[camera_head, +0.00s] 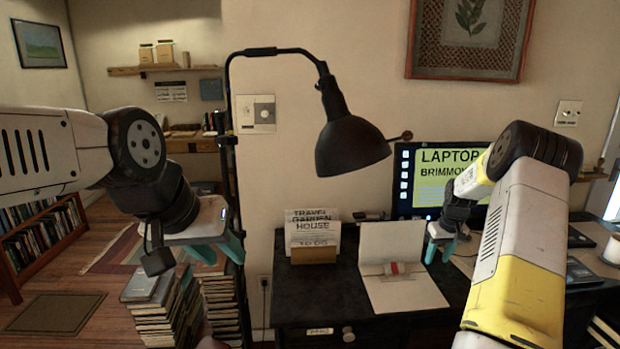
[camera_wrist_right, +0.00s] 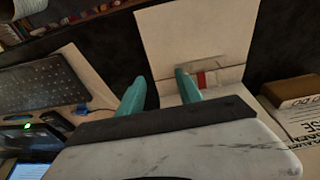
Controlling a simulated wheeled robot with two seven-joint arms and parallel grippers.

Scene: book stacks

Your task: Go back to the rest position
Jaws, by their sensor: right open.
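My left gripper (camera_head: 219,250) hangs at the left in the head view, with its teal fingers apart and nothing between them. It is in front of the lamp pole and above the book stacks. My right gripper (camera_head: 440,250) is over the desk, to the right of an open white folder (camera_head: 392,245). Its teal fingers also show apart and empty in the right wrist view (camera_wrist_right: 160,88). A small red and white item (camera_head: 394,268) lies on the folder, near its fold. In the wrist view one finger overlaps the folder in the picture; I cannot tell if they touch.
The black desk (camera_head: 322,299) holds a card holder (camera_head: 313,256) and a monitor (camera_head: 436,162). A black lamp (camera_head: 348,140) hangs between my arms. Book stacks (camera_head: 165,310) stand on the floor at left. A keyboard (camera_wrist_right: 40,82) shows in the wrist view.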

